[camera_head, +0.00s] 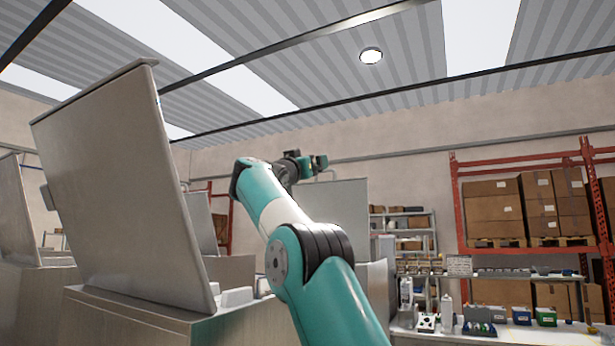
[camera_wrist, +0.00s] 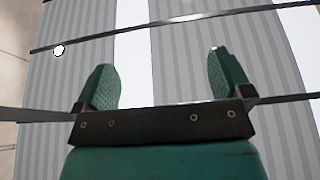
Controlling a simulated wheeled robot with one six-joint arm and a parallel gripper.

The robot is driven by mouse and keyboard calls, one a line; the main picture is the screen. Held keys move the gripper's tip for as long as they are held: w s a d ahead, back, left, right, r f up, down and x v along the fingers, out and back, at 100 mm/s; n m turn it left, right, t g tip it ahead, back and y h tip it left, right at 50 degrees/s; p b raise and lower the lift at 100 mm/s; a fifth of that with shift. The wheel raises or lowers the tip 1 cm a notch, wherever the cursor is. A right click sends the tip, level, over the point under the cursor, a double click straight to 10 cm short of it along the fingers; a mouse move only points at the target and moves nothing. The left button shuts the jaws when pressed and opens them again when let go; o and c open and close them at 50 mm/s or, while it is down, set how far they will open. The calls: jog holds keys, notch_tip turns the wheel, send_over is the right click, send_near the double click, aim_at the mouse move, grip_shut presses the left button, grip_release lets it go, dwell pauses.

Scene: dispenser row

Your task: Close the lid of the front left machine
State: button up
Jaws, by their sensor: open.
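The nearest machine (camera_head: 150,318) stands at the left of the head view, with a grey metal body. Its large flat lid (camera_head: 115,190) is raised, standing steeply and leaning back a little. My gripper (camera_head: 320,160) is up in the air to the right of this lid, apart from it, at the end of my teal arm. In the wrist view my gripper (camera_wrist: 160,62) shows two green fingers spread apart with nothing between them. The wrist view faces the ceiling, so no machine or lid shows there.
Another machine with a raised lid (camera_head: 14,212) is at the far left edge. More raised lids stand behind, one (camera_head: 200,222) past the nearest lid and one (camera_head: 345,210) behind my arm. A bench (camera_head: 455,336) with bottles and small boxes and a red rack (camera_head: 455,200) are at right.

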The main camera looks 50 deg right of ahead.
aim_at(350, 182)
jog(key=shift+a, duration=0.75)
